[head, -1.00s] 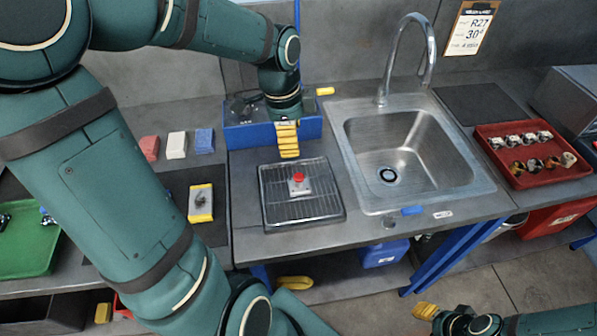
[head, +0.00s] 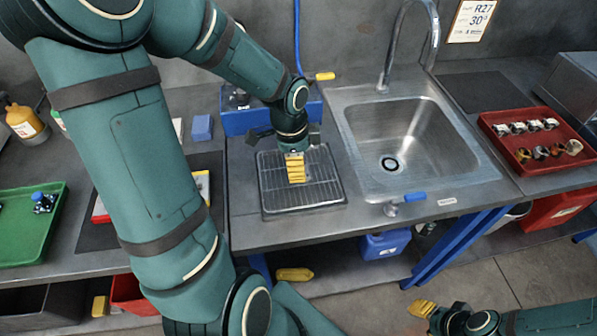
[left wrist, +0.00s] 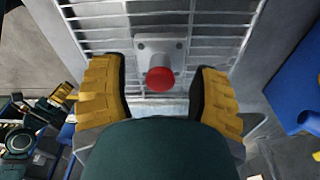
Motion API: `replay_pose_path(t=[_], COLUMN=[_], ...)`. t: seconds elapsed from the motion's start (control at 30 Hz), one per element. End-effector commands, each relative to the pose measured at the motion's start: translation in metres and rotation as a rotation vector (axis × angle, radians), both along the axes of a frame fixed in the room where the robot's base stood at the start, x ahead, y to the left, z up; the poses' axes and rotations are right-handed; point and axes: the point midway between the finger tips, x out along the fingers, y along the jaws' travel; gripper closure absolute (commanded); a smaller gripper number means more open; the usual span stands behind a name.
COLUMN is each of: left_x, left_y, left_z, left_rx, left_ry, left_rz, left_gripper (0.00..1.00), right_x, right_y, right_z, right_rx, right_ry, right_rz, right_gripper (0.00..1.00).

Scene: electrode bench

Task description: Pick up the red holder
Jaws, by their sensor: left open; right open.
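The red holder, a light grey block with a round red knob (left wrist: 160,79) on top, stands on the wire drying rack (head: 270,195). In the left wrist view it sits between the two yellow fingers of my open left gripper (left wrist: 159,72), with a gap on each side. In the head view my left gripper (head: 296,168) is above the rack and hides the holder. My right gripper (head: 421,308) is open and empty, low at the bottom right, over the floor.
A sink (head: 400,140) with a tall tap is right of the rack. A blue bin (head: 238,123) stands behind it. A red tray (head: 497,147) of small parts lies far right, a green tray (head: 15,225) far left. A blue sponge (head: 202,127) lies left of the bin.

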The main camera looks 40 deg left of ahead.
Motion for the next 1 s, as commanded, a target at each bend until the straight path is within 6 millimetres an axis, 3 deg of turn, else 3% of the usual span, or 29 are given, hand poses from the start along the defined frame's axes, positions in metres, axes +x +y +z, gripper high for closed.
replay_pose_path(t=[0.1,0.37,0.5,0.53,0.57,1.0], left_x=[0.0005,0.0008,0.0008,0.0008,0.0008,0.0008], left_y=[-0.0009,-0.0009,-0.0008,-0.0009,-0.0009,-0.0011], left_z=[-0.0103,-0.0106,-0.0105,-0.0105,-0.0105,-0.0095], left_rx=[-0.001,0.001,0.000,0.000,0.000,-0.001], left_ry=[0.001,-0.001,0.000,0.000,0.000,-0.001], left_rz=[0.000,0.000,0.000,0.000,0.000,0.000], left_gripper=[0.38,0.36,0.85,0.96,1.00,1.00], right_x=[-0.0012,-0.0014,-0.0014,-0.0014,-0.0014,-0.0013], right_y=[0.0002,0.0003,0.0002,0.0002,0.0002,0.0002], right_z=[-0.0038,-0.0031,-0.0031,-0.0031,-0.0031,-0.0028], right_rx=[0.000,0.000,0.000,0.000,0.000,0.000], right_ry=[0.002,0.003,0.003,0.003,0.003,0.003], right_rz=[0.002,0.002,0.002,0.002,0.002,0.002], right_gripper=[0.53,0.53,0.53,0.53,0.53,0.53])
